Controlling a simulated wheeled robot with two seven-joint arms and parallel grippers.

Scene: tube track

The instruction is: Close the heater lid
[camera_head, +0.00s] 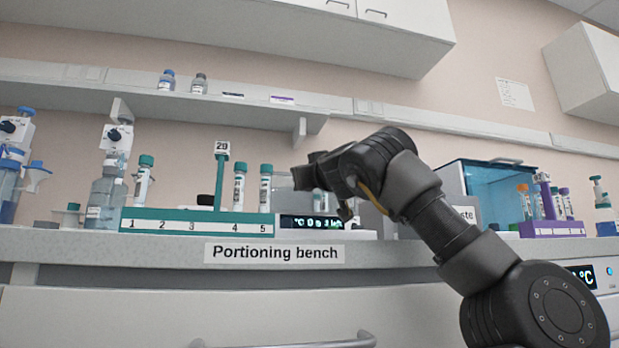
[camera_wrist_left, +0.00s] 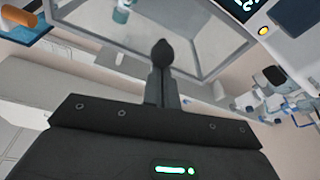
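The heater (camera_head: 312,222) stands on the portioning bench, with a lit display on its front. A clear, grey-framed lid stands raised behind the display, partly hidden by my gripper; the pale frame (camera_wrist_left: 205,60) fills much of the left wrist view. A teal-capped tube (camera_wrist_left: 122,12) shows through the pane. One arm shows in the head view, entering from the right; its gripper (camera_head: 304,178) is at the lid. The wrist view matches this place, so I take it as my left. Its fingers (camera_wrist_left: 163,58) are together, with no held object discernible. No other gripper shows.
A teal numbered rack (camera_head: 190,220) with capped tubes stands left of the heater. A blue-lidded box (camera_head: 500,185) and a purple rack (camera_head: 552,229) are to the right. Bottles (camera_head: 103,200) stand at the left. A shelf (camera_head: 150,100) runs above the bench.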

